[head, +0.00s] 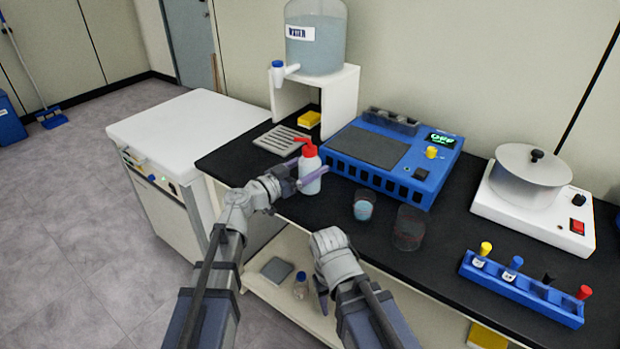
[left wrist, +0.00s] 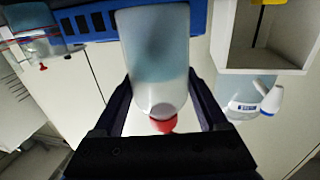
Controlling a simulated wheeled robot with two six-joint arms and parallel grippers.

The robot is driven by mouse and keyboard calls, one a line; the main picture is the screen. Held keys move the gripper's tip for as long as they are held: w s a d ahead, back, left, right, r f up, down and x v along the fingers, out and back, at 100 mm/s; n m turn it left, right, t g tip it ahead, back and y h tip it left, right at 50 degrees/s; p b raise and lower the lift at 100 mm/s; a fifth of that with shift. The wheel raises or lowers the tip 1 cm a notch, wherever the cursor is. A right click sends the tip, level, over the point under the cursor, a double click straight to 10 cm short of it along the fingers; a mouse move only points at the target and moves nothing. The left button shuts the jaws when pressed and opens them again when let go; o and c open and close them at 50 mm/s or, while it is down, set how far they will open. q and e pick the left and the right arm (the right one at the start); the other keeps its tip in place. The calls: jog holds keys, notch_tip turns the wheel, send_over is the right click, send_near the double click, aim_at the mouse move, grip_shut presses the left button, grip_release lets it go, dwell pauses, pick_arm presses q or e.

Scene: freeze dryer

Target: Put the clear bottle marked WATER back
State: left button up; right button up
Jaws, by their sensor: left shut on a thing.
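A squeeze bottle (head: 310,172) with a red cap and spout is at the front left of the black bench. In the left wrist view this bottle (left wrist: 158,60) is clear to whitish, with liquid in it, and appears cap down. My left gripper (head: 312,180) is shut on its body, with one finger on each side (left wrist: 160,105). No label on it can be read. I cannot tell whether its base touches the bench. A large clear jug (head: 316,45) labelled WATER, with a tap, stands on a white stand. My right gripper (head: 323,295) hangs before the bench edge; its jaws are unclear.
A grey ribbed tray (head: 281,141) and yellow sponge (head: 308,119) lie behind the bottle. A blue device (head: 392,160) stands to its right.

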pick_arm(q)
jog(key=shift+f+b, duration=0.65)
jog(key=shift+f, duration=0.55)
pick_arm(e)
jog(key=shift+f, duration=1.15)
jog(key=shift+f, duration=0.1)
pick_arm(q)
jog(key=shift+f, duration=0.2)
jog(key=o, duration=1.6)
jog(key=shift+c, duration=0.2)
jog(key=shift+r, duration=0.1)
jog(key=shift+r, duration=0.1)
jog(key=shift+s+a, duration=0.15)
jog(key=v, duration=1.1)
jog(key=shift+s+a, duration=0.2)
